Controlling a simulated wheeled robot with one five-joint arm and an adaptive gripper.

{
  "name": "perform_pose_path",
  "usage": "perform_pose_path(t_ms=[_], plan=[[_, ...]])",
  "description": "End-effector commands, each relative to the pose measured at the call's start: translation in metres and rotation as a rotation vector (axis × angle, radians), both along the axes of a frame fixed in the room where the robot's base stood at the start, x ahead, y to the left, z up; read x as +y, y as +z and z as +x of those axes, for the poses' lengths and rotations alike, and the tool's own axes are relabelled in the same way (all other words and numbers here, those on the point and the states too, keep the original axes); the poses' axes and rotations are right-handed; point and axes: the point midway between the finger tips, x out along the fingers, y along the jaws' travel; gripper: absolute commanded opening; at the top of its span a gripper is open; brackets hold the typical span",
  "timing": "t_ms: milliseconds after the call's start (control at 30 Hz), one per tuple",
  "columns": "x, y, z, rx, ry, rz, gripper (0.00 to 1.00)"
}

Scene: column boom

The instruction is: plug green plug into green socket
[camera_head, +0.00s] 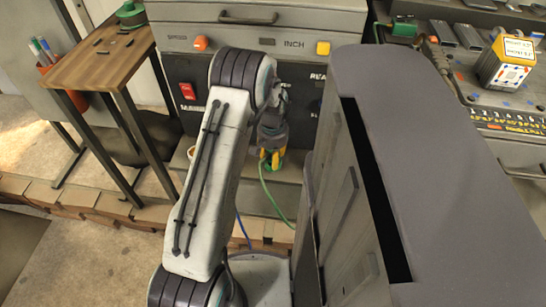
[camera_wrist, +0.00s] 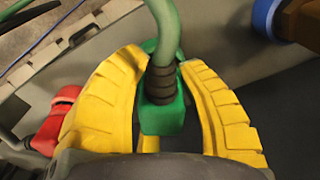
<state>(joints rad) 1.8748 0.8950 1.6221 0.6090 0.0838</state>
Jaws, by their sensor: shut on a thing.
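My gripper (camera_head: 271,157) points down in front of the grey machine in the head view, its yellow fingers partly hidden by the wrist. In the wrist view, its two yellow fingers (camera_wrist: 160,62) stand on either side of the green plug (camera_wrist: 162,116) and hold it. The plug has a dark ribbed collar and a thick green cable. The green cable (camera_head: 272,200) hangs from the gripper in the head view. I cannot make out a green socket for certain in either view.
A grey machine (camera_head: 262,38) with dark panels stands behind the gripper. A wooden table (camera_head: 90,62) is at left and a cluttered bench (camera_head: 468,75) at right. In the wrist view, a red connector-like part (camera_wrist: 55,120) lies left of the fingers and a blue-ringed part (camera_wrist: 266,16) at upper right.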

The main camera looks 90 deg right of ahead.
Motion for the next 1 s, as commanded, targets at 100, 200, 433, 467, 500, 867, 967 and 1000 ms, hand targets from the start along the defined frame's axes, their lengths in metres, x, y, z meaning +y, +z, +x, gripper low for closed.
perform_pose_path(t_ms=[100, 200, 433, 467, 500, 867, 967, 1000], plan=[[0.000, 0.003, 0.000, 0.000, 0.000, -0.001, 0.00], [0.000, 0.005, 0.000, 0.000, 0.000, -0.001, 0.00], [0.000, 0.011, 0.000, 0.000, 0.000, -0.001, 0.00], [0.000, 0.012, 0.000, 0.000, 0.000, -0.001, 0.00], [0.000, 0.013, 0.000, 0.000, 0.000, -0.001, 0.00], [0.000, 0.016, 0.000, 0.000, 0.000, -0.001, 0.00], [0.000, 0.016, 0.000, 0.000, 0.000, -0.001, 0.00], [0.000, 0.016, 0.000, 0.000, 0.000, -0.001, 0.00]])
